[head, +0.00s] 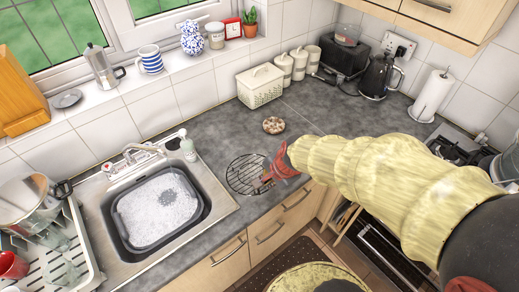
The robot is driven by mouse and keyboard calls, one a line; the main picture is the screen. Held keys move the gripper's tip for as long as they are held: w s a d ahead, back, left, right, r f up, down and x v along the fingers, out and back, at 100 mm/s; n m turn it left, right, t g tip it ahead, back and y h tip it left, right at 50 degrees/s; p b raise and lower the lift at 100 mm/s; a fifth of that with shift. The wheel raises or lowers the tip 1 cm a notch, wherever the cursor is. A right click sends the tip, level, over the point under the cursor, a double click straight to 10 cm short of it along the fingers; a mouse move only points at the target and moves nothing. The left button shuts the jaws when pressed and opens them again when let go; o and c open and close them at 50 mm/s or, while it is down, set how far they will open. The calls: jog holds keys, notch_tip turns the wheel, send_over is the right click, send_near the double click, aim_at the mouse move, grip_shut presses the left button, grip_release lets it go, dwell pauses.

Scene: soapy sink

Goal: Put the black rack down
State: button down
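The black rack (244,174) is a round wire grid in the head view, over the grey worktop just right of the sink. It looks roughly level, but I cannot tell whether it rests on the worktop or is held slightly above it. My gripper (266,178), red, is at the rack's right edge with its fingertips overlapping the rim. The fingertips are small and partly hidden, so I cannot tell whether they are closed on the wire.
The sink (222,205) holds a dark basin (122,231) of soapy water. A small brown round item (273,125) lies behind the rack. A cream bread bin (260,88) stands at the back. Worktop between them is clear.

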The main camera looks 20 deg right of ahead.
aim_at(262, 167)
jog(key=w+f, duration=0.1)
jog(key=w, duration=0.1)
jog(key=w+d+f+b, duration=0.1)
jog(key=w, duration=0.2)
jog(key=w+d+f, duration=0.1)
jog(key=w, duration=0.1)
jog(key=shift+w+f, duration=0.15)
jog(key=shift+f, duration=0.2)
jog(key=w+f, duration=0.2)
jog(key=w+d+f+b, duration=0.1)
jog(key=w+f, duration=0.1)
jog(key=shift+f+b, duration=0.3)
jog(key=shift+w+d+f, duration=0.15)
jog(key=shift+w+f, duration=0.35)
jog(key=shift+f, duration=0.05)
notch_tip(262, 167, down, 3)
jog(key=shift+w+f+b, duration=0.1)
jog(key=shift+f+b, duration=0.05)
jog(key=shift+b, duration=0.6)
jog(key=c, duration=2)
grip_release()
jog(key=shift+c, duration=0.2)
